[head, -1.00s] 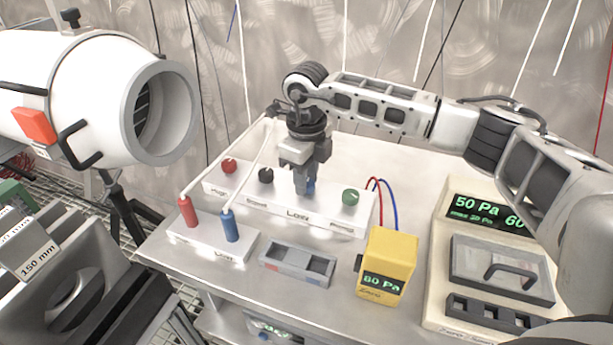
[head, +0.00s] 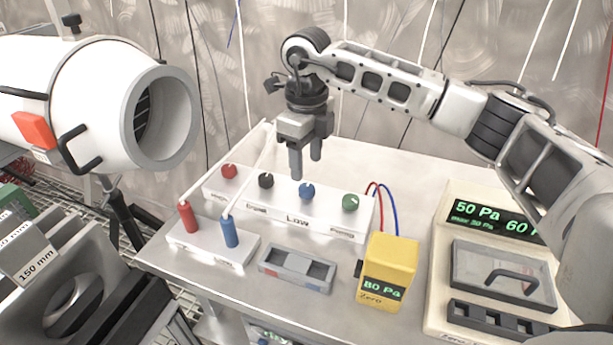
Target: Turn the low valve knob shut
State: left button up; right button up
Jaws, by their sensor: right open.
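The low valve knob (head: 307,191) is blue and sits on the white valve box (head: 290,214), above the printed word "Low". It is now fully in view, with a small light mark on its top. My right gripper (head: 306,167) points down just above and slightly behind the knob. Its two fingers are apart and empty, and they do not appear to touch the knob. My left gripper is not in view.
Red (head: 229,171), black (head: 266,181) and green (head: 350,203) knobs flank the blue one. Red (head: 187,216) and blue (head: 229,231) handled probes stand in front. A yellow meter (head: 387,270) reads 80 Pa. A grey tray (head: 297,268) lies at front. A white cylinder (head: 110,95) stands left.

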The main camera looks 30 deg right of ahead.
aim_at(307, 187)
notch_tip(307, 187, up, 10)
dwell(0.3)
dwell(0.4)
